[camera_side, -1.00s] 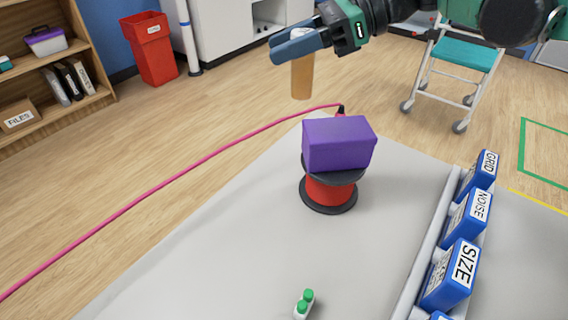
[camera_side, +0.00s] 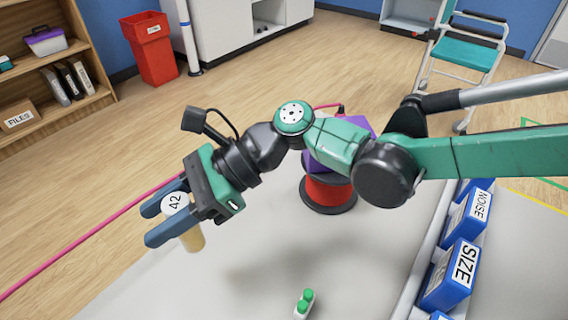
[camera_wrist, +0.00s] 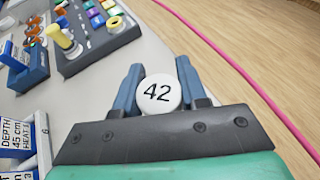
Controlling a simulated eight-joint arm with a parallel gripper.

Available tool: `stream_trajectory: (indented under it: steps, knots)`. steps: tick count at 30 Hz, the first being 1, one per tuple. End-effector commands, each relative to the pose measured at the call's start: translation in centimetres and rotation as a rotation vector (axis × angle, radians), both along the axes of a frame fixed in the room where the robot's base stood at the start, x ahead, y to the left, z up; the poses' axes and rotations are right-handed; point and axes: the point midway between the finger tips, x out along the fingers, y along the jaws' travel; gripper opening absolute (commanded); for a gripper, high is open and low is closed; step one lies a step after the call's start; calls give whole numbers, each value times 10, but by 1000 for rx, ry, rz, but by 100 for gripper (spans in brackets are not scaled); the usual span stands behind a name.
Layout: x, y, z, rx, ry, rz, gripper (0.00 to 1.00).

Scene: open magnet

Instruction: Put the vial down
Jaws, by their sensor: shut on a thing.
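The vial (camera_side: 193,238) has an amber-tan body and a white cap marked 42. My gripper (camera_side: 165,222) is shut on it just under the cap, with a blue finger on either side. In the side view the vial hangs over the left part of the grey table (camera_side: 250,245), and I cannot tell how far above the surface its bottom is. In the wrist view the white cap (camera_wrist: 160,93) sits between the blue fingers (camera_wrist: 158,85), and the body is hidden beneath it.
A purple block (camera_side: 322,160) rests on a red spool (camera_side: 328,192), partly behind my arm. Blue labelled boxes (camera_side: 455,272) line the right. The pink cable (camera_side: 90,238) runs beyond the table.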

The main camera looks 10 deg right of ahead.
Motion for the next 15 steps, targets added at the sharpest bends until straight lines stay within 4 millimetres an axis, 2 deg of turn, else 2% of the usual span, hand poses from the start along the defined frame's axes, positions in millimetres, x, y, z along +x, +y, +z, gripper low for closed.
stream_trajectory:
  steps: [1,3,11,15]
  knots:
    - [0,0,-13,0,0,0,0]
    - [0,0,-28,0,0,0,0]
    - [0,0,-56,0,0,0,0]
    - [1,0,-76,0,0,-1,0]
